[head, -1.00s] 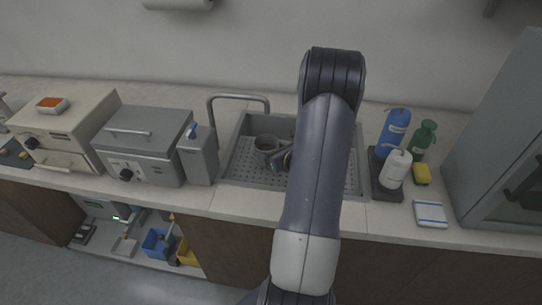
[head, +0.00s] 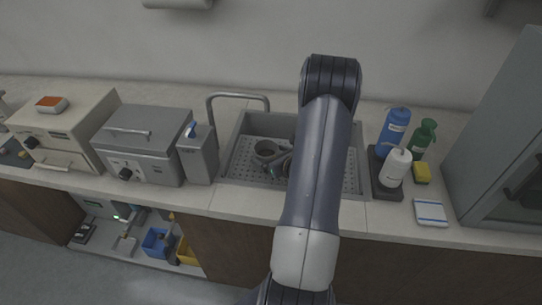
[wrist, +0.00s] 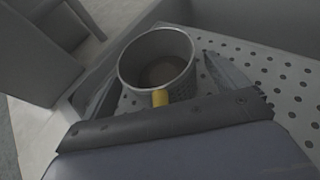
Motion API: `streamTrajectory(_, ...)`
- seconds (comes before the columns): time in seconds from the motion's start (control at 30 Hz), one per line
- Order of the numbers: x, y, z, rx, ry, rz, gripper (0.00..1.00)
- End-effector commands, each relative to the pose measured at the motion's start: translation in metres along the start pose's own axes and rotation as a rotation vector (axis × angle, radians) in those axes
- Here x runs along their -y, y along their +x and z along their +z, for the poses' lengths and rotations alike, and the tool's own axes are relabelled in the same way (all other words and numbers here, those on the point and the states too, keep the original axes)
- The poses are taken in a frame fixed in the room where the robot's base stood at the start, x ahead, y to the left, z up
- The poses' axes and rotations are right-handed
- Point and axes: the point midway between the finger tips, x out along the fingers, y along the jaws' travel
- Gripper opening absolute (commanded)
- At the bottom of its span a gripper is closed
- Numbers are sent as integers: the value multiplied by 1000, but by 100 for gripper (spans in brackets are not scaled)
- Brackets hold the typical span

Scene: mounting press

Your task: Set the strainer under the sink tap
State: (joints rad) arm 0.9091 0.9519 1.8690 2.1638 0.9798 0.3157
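The strainer (head: 267,149) is a grey cup with a perforated wall. It appears upright on the perforated floor at the left of the sink (head: 230,160). In the wrist view the strainer (wrist: 157,60) shows its open mouth and a short yellow handle (wrist: 160,97) pointing toward me. The tap (head: 240,97) is a grey arched pipe behind the sink's left part; its right end comes down behind the strainer. My gripper (wrist: 168,84) is open, its fingers apart on either side of the strainer's near part. In the head view my arm partly hides it.
A grey box-shaped container (head: 198,155) stands left of the sink. On the right, a dark tray (head: 386,191) holds bottles, beside a yellow sponge (head: 422,173) and a white-blue cloth (head: 431,212). My arm covers the sink's middle.

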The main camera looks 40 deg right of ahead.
Motion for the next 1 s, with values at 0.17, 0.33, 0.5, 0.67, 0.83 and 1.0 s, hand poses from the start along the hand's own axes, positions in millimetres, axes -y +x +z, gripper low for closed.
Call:
streamTrajectory(0.17,0,0,0,0,0,0,93)
streamTrajectory(0.33,0,-2,5,0,0,0,93)
streamTrajectory(0.5,2,-30,2,1,1,-6,93)
streamTrajectory(0.67,1,-67,2,2,0,-6,93)
streamTrajectory(0.83,1,-98,2,1,0,-4,93)
streamTrajectory(1.0,1,-115,2,1,0,-2,93)
